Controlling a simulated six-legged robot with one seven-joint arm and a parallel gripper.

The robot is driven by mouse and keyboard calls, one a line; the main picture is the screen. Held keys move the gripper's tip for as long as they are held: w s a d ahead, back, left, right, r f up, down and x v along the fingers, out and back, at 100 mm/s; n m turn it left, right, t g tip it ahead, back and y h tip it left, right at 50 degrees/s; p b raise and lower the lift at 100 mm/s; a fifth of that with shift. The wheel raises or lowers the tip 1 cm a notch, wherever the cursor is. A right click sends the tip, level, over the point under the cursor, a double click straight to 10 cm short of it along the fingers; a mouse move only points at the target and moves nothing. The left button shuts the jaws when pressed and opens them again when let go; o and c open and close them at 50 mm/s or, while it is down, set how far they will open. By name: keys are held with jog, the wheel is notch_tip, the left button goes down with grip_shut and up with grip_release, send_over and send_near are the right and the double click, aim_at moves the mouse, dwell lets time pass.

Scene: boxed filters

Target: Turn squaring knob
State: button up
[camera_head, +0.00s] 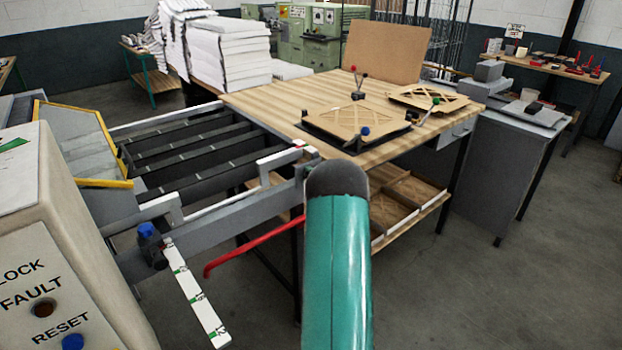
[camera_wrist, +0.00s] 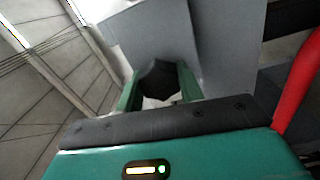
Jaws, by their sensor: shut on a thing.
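In the wrist view my gripper (camera_wrist: 160,90) has its two green fingers on either side of a dark, faceted knob (camera_wrist: 160,78), which looks like the squaring knob. The fingers are shut on it. A grey metal plate or frame (camera_wrist: 155,35) lies just behind the knob. In the head view my teal arm reaches forward past the right end of the grey machine frame (camera_head: 225,215), and it hides my gripper and the held knob. Another dark-blue knob (camera_head: 150,243) sits at the frame's front left, above a white marked scale (camera_head: 195,295).
A red bar (camera_head: 250,247) runs close to my arm; it also shows right of my gripper in the wrist view (camera_wrist: 298,88). A wooden table (camera_head: 265,97) with cardboard pieces stands behind. A control box (camera_head: 60,230) is at near left. Floor at right is clear.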

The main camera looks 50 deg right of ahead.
jog(key=shift+s+n, duration=0.1)
jog(key=shift+n, duration=0.5)
jog(key=o, duration=1)
jog(key=v, duration=1.3)
jog(key=shift+s, duration=0.35)
